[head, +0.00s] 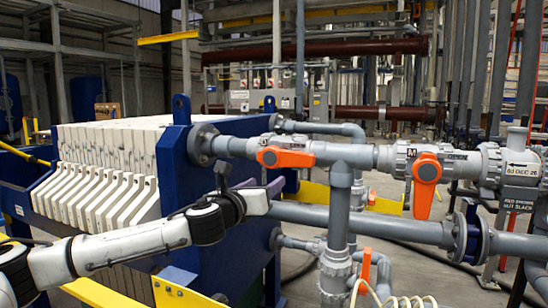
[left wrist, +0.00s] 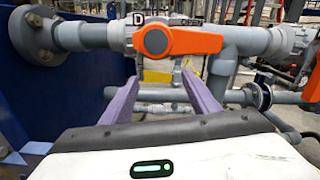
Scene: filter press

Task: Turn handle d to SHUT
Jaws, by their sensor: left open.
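Handle d is an orange lever (head: 287,157) on the upper grey pipe, just right of the blue press plate. In the left wrist view the orange lever (left wrist: 182,41) lies level along the pipe, pointing right from its round hub, beside a "D" label (left wrist: 138,18). Further lettering by the label is partly hidden behind the lever. My left gripper (head: 273,187) is below and short of the lever in the head view. In the left wrist view its purple fingers (left wrist: 162,88) are apart, empty and below the lever, with no visible contact. My right gripper is not in view.
A second orange lever (head: 426,184), by an "M" label, hangs down at the right. A vertical grey pipe (head: 339,210) drops from the upper pipe, and a lower horizontal pipe (head: 390,226) crosses behind. The blue press frame (head: 185,150) stands close to my left arm.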

